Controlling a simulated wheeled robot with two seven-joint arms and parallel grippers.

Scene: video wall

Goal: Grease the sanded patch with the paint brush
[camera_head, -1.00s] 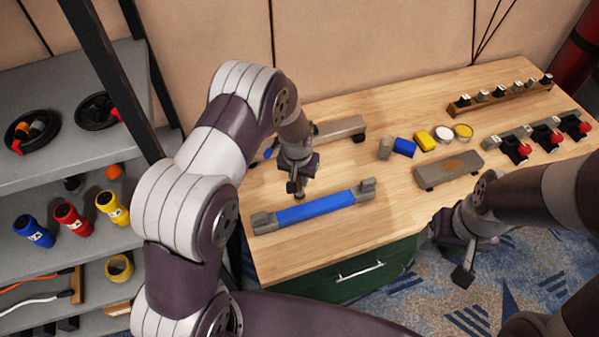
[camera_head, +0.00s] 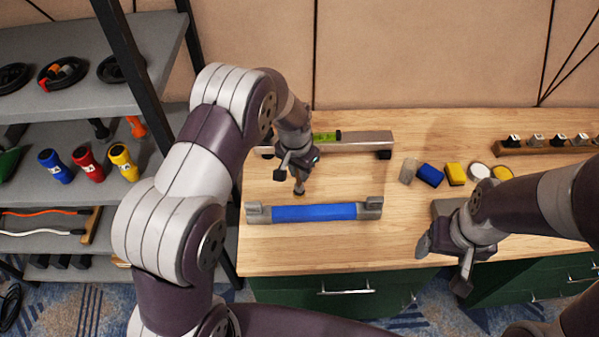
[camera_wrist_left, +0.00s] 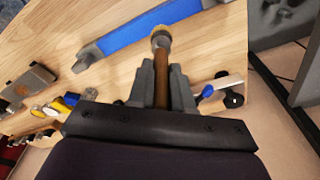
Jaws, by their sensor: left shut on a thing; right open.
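My left gripper (camera_head: 298,172) is shut on the paint brush (camera_head: 299,187), with the bristles pointing down over the bench behind the blue bar. In the left wrist view the brush (camera_wrist_left: 161,72) shows a brown handle between the fingers and a pale round tip. The grey plate (camera_head: 443,207) is largely hidden behind my right arm in the head view. In the left wrist view the plate (camera_wrist_left: 38,77) lies at the far left, with the brownish sanded patch (camera_wrist_left: 22,90) on it. My right gripper (camera_head: 444,265) is open and empty at the bench's front edge, by the plate.
A blue-gripped bar (camera_head: 314,212) lies near the front of the wooden bench (camera_head: 330,255). A grey rail (camera_head: 362,138) with a green level lies behind. Blocks and round tins (camera_head: 479,171) stand right. A shelf rack (camera_head: 150,75) stands left.

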